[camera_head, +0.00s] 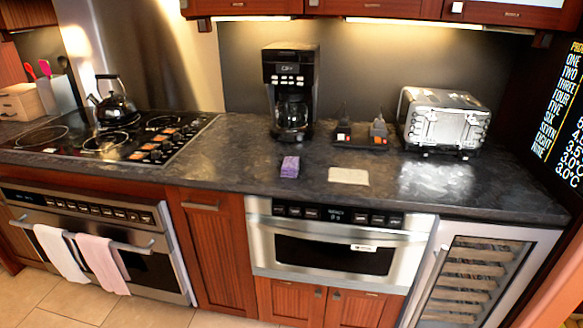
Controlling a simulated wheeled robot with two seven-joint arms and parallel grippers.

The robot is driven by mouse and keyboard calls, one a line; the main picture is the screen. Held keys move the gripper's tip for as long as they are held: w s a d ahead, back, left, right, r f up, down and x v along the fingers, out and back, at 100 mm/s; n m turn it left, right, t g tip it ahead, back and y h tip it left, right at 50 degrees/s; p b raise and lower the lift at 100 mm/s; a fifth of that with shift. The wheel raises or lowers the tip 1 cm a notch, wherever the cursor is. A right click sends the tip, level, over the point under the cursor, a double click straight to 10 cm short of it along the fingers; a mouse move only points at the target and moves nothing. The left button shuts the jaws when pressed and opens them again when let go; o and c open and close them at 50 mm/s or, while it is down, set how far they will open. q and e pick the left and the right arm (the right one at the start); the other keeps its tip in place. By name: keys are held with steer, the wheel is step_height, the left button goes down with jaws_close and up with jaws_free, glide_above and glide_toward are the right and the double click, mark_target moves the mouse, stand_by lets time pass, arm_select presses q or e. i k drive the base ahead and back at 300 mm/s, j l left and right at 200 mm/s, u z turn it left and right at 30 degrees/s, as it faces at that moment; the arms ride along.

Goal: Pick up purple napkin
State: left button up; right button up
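A small purple napkin (290,167), folded or stacked into a block, lies on the dark stone countertop (235,165) in the head view. It sits near the counter's front edge, in front of the coffee maker and left of a flat cream-coloured piece. Neither of my grippers shows in this view.
Behind the napkin stands a black coffee maker (291,90); a silver toaster (443,120) is at the right. The cream piece (348,176) lies flat nearby. A stove (110,137) with a kettle (114,103) is at the left. A closed microwave drawer (335,252) is below.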

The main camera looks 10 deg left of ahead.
mark_target(290, 166)
steer(key=i+j, duration=0.7)
